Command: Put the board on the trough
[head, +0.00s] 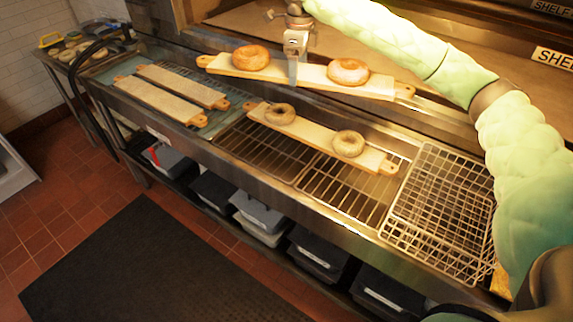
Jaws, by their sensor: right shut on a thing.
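My right gripper (293,72) comes in from the top right and is shut on the middle of a long wooden board (308,76). Two browned bagels, a left one (251,57) and a right one (348,71), sit on this board, one on each side of the gripper. The board is at the oven front, behind the trough (330,222), a long metal basin with wire racks. A second board (312,130) with two paler bagels lies across the trough's racks. My left gripper is not in view.
Two empty boards (160,100) (185,86) lie on the trough's left end. A wire basket (440,205) stands at its right. Racks (335,187) in front of the second board are bare. Bins (258,212) fill the lower shelf.

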